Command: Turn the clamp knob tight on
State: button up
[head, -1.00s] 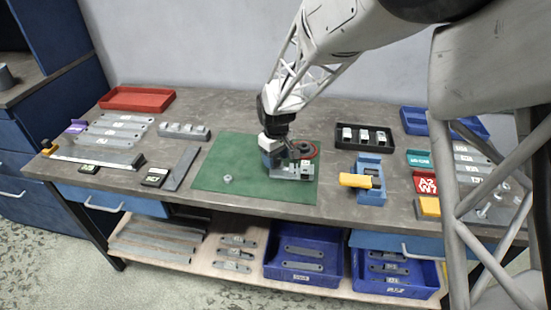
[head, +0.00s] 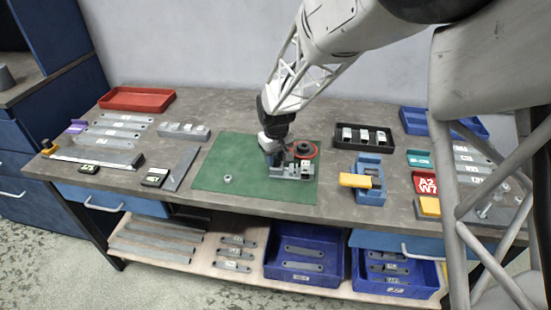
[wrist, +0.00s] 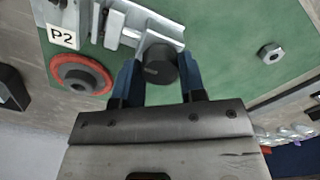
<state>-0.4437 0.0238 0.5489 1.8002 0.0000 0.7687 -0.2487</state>
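The clamp knob (wrist: 161,65) is a dark round cylinder at the end of a grey metal clamp on the green mat. My gripper (wrist: 161,68) has its two blue fingers on either side of the knob, with no clear gap, and looks shut on it. In the head view my gripper (head: 272,156) is low over the mat at the left end of the clamp fixture (head: 292,171); it hides the knob there. The fixture also shows in the wrist view (wrist: 120,24), beside a "P2" label (wrist: 62,37).
A dark round part with a red ring (head: 305,150) stands just behind the fixture. A loose nut (head: 228,179) lies on the green mat (head: 215,170), whose left part is otherwise clear. A blue holder with a yellow piece (head: 369,183) and a black tray (head: 363,136) stand to the right.

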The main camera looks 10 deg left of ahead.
jog(key=c, duration=0.4)
jog(key=shift+o, duration=0.2)
jog(key=shift+n, duration=0.3)
jog(key=n, duration=1.6)
jog(key=o, duration=0.8)
jog(key=shift+r, duration=0.1)
jog(key=shift+r, duration=2.95)
